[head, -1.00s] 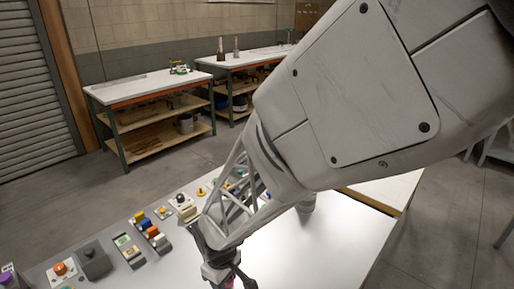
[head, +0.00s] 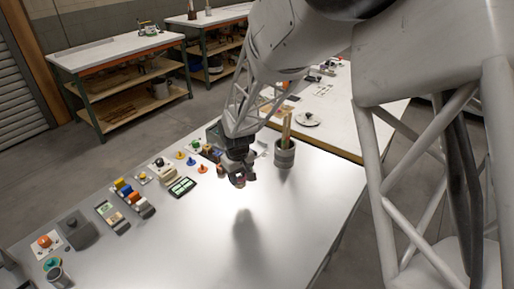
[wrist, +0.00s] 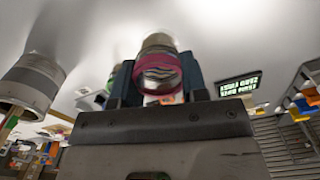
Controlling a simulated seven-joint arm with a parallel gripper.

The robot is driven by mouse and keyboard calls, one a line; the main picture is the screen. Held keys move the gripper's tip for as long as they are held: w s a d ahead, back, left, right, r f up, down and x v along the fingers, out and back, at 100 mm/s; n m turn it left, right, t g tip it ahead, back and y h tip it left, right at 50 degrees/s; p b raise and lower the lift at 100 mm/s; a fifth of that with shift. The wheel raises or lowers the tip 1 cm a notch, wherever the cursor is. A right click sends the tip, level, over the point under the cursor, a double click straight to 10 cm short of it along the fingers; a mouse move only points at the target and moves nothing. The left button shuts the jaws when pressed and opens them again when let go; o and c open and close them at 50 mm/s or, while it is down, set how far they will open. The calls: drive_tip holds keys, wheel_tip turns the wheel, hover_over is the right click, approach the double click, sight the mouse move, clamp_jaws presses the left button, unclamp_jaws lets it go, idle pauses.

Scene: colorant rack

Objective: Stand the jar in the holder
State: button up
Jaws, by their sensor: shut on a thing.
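My gripper (head: 238,178) is above the middle of the pale table, pointing down. In the wrist view its two dark fingers are shut on a small round jar (wrist: 158,68) with a magenta rim and a swirled, striped face. The jar is held clear of the table; the head view barely shows it. I cannot tell for sure which thing is the holder. A grey round pot (head: 285,158) with upright wooden sticks stands just right of my gripper; it also shows in the wrist view (wrist: 30,82).
A dark display with green digits (head: 182,187) lies left of my gripper. Several coloured blocks (head: 133,195), knobs and a grey box (head: 76,232) line the table's left side. The table's middle and right (head: 300,215) are clear. A second table with a plate (head: 307,119) stands behind.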

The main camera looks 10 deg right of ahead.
drive_tip(key=w+d+m, duration=0.3)
drive_tip(key=w+d, duration=0.7)
drive_tip(key=d, duration=0.1)
drive_tip(key=shift+f, duration=0.15)
drive_tip(key=shift+w+a, duration=0.1)
drive_tip(key=shift+w, duration=0.1)
hover_over(258, 148)
drive_tip(key=shift+a+f, duration=0.1)
drive_tip(key=shift+f, duration=0.65)
drive_tip(key=shift+s+f, duration=0.1)
drive_tip(key=shift+f, duration=1.65)
drive_tip(key=shift+f, duration=0.15)
drive_tip(key=shift+f, duration=0.15)
